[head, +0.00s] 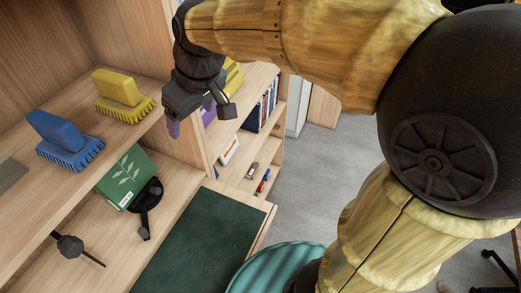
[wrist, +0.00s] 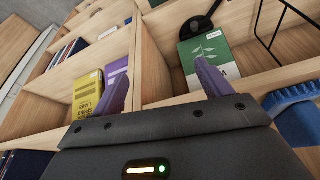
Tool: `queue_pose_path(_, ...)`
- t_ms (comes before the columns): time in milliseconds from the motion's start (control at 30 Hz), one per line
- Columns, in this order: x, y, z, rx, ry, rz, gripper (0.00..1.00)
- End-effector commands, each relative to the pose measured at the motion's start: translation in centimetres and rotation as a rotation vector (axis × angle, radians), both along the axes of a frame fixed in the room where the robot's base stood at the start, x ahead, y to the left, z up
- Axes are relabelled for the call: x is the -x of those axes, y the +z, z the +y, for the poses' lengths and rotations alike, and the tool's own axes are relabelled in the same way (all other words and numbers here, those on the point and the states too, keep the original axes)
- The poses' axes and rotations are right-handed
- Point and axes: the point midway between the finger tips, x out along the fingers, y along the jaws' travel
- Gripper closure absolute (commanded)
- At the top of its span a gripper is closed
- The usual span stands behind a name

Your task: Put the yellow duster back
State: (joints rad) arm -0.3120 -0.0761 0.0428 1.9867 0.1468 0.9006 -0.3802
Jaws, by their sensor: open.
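The yellow duster (head: 124,96) is a block with a bristled base, on the upper shelf board (head: 148,122) in the head view. A similar blue duster (head: 66,138) sits on the same board, nearer and to the left. My gripper (head: 190,118) is to the right of the yellow duster, apart from it, near the upright divider. Its purple fingers are open with nothing between them, and they also show in the wrist view (wrist: 163,82). The wrist view shows part of the blue duster (wrist: 293,112) at the right edge; I cannot make out the yellow one there.
A green box or book (head: 126,178) and a black headset-like item (head: 147,202) are on the shelf below. Yellow (wrist: 88,92) and purple books stand beyond the divider (wrist: 152,65). A dark green desk surface (head: 195,243) and a teal seat (head: 275,268) are below.

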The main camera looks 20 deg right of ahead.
Motion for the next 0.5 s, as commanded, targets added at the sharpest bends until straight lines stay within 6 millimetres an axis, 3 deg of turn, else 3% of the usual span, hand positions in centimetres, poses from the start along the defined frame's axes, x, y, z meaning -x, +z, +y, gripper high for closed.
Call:
queue_pose_path(33, -0.1, -2.7, -2.2, 0.014, -0.085, 0.025, 0.22)
queue_pose_path(100, 0.1, -6.2, -5.2, 0.026, -0.208, 0.047, 0.22)
queue_pose_path(300, 3.4, -14.7, -12.8, 0.048, -0.524, 0.097, 0.22)
queue_pose_path(400, 5.3, -17.0, -14.7, 0.049, -0.62, 0.111, 0.22)
queue_pose_path(500, 6.2, -18.0, -15.5, 0.047, -0.661, 0.115, 0.22)
